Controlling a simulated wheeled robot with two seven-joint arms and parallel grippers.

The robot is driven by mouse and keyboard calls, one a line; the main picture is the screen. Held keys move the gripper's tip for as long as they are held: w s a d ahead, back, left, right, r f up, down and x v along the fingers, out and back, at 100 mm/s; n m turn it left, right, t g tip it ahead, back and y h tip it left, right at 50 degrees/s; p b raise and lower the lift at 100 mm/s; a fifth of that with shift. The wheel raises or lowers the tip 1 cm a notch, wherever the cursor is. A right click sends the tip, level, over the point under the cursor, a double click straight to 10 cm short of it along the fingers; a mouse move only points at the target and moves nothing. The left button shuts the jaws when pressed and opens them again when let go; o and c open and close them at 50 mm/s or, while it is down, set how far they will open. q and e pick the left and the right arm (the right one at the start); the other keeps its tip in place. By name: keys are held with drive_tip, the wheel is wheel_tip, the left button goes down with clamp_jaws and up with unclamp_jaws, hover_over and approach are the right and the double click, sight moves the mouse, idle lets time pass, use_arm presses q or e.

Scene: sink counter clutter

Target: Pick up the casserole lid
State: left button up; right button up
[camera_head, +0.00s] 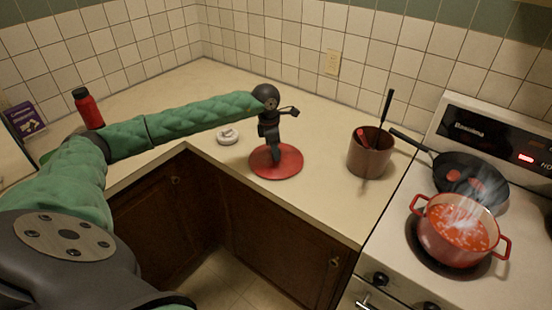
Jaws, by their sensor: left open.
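The casserole lid (289,168) is a round red disc lying flat on the beige counter near its front edge, at the middle of the view. My left gripper (275,156) points down over the middle of the lid, with its fingers open. The fingers and wrist hide the lid's centre, so I cannot tell whether they touch its knob. My right gripper is not in view.
A red steaming casserole (455,247) and a black pan (478,182) stand on the stove at right. A brown utensil pot (370,158) is right of the lid. A small white round object (228,136) lies left of it. A red bottle (88,110) stands farther left.

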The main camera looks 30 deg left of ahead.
use_arm(q)
clamp_jaws()
drive_tip(key=shift+r, duration=0.1)
idle(1.2)
